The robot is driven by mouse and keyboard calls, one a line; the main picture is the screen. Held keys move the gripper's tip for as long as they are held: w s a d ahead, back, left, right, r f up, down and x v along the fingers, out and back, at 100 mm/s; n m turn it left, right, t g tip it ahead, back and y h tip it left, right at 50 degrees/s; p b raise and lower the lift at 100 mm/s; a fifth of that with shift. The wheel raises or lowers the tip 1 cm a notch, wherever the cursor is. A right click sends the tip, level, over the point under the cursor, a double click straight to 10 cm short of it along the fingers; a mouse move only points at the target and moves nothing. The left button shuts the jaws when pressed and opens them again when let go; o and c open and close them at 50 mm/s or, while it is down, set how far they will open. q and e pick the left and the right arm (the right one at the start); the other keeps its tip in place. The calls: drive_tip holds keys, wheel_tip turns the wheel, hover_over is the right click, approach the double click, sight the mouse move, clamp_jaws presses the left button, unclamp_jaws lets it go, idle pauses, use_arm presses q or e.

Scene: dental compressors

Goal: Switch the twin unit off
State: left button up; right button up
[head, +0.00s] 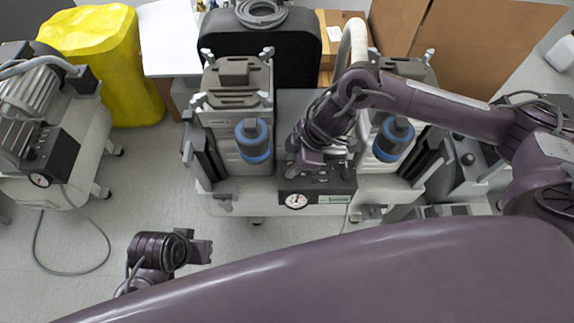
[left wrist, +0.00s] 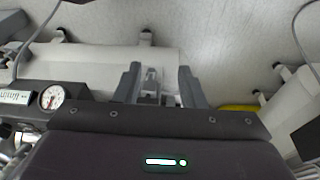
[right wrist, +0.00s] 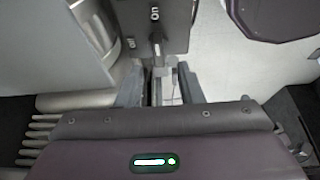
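The twin unit (head: 235,135) stands in the middle of the head view, with two grey towers with blue-banded cylinders. Its dark control panel (head: 322,182) at the front carries a round gauge (head: 296,200) and small switches. My right gripper (head: 297,168) is at the panel's left part, pointing down.
Another compressor (head: 50,130) with a gauge stands at the left, its cable looping on the floor. A black case (head: 262,50) and cardboard (head: 485,40) stand behind the unit. Floor between the compressors is clear.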

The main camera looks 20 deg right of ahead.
sight(286, 169)
use_arm(q)
drive_tip(key=shift+w+d+f+t+b, duration=0.2)
drive_tip(key=shift+w+d+t+b, duration=0.15)
drive_tip(key=shift+d, duration=0.25)
use_arm(e)
drive_tip(key=shift+x, duration=1.65)
drive_tip(key=shift+w, duration=0.1)
drive_tip(key=shift+c, duration=0.4)
clamp_jaws()
drive_tip(key=shift+r+n+p, duration=0.2)
drive_tip(key=shift+n+p, duration=0.1)
drive_tip(key=shift+p, duration=0.1)
drive_tip(key=shift+n+g+p, duration=0.3)
drive_tip(key=shift+n, duration=0.1)
use_arm(q)
drive_tip(key=shift+s+a+r+g, duration=0.2)
drive_tip(key=shift+s+a+g, duration=0.1)
drive_tip(key=shift+a, duration=0.25)
drive_tip(key=shift+s+a+r+g, duration=0.15)
drive_tip(key=shift+a+g, duration=0.1)
drive_tip(key=shift+a, duration=0.25)
use_arm(e)
drive_tip(key=shift+f+n+g, duration=0.15)
drive_tip(key=shift+n+g, duration=0.15)
drive_tip(key=shift+n, duration=0.5)
drive_tip(key=shift+o, duration=0.4)
unclamp_jaws()
